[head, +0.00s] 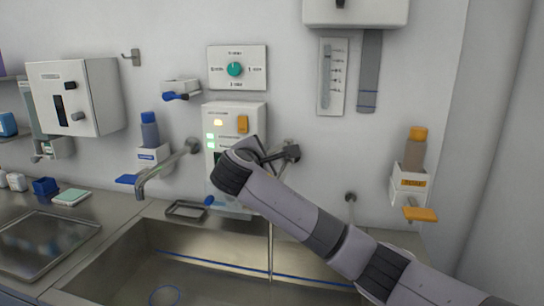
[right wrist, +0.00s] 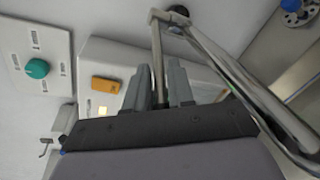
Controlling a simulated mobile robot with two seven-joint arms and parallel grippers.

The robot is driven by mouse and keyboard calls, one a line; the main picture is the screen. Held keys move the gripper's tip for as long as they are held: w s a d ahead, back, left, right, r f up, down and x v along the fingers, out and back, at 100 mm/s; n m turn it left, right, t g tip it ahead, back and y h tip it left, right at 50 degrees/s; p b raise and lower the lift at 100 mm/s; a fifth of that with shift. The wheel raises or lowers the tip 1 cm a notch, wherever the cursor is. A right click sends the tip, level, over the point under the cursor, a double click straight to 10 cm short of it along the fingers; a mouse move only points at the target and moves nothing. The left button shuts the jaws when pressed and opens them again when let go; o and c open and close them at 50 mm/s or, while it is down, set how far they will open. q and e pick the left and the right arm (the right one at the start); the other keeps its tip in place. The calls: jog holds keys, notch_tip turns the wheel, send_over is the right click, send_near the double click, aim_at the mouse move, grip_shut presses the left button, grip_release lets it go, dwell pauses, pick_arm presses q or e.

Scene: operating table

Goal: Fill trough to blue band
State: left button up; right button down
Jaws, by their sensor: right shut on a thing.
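The trough (head: 200,242) is a wide steel basin along the bottom of the head view. A thin blue band (head: 215,264) runs along its inner back wall, and a blue ring (head: 164,295) shows on its floor. A thin vertical stream (head: 270,245), apparently water, drops into it from behind my right arm; the water level is hard to tell. My right gripper (head: 283,153) is at the wall above the trough. In the right wrist view (right wrist: 160,72) its fingers are shut on a thin metal lever (right wrist: 158,50) of the tap. My left gripper is out of view.
A second steel spout (head: 165,168) reaches over the trough's left side. A white panel (head: 252,112) with lights is behind my wrist. Dispensers hang left (head: 150,130) and right (head: 412,155). A steel tray (head: 45,240) lies on the left counter.

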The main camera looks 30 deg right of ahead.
jog(key=shift+w+a+m+g+h, duration=0.3)
jog(key=shift+w+m+g+h, duration=0.3)
jog(key=shift+w+m+g, duration=0.1)
jog(key=shift+r, duration=0.1)
jog(key=c, duration=1.2)
grip_release()
jog(key=shift+o, duration=0.2)
jog(key=b+v, duration=0.1)
jog(key=v, duration=0.6)
jog(key=shift+s+a, duration=0.1)
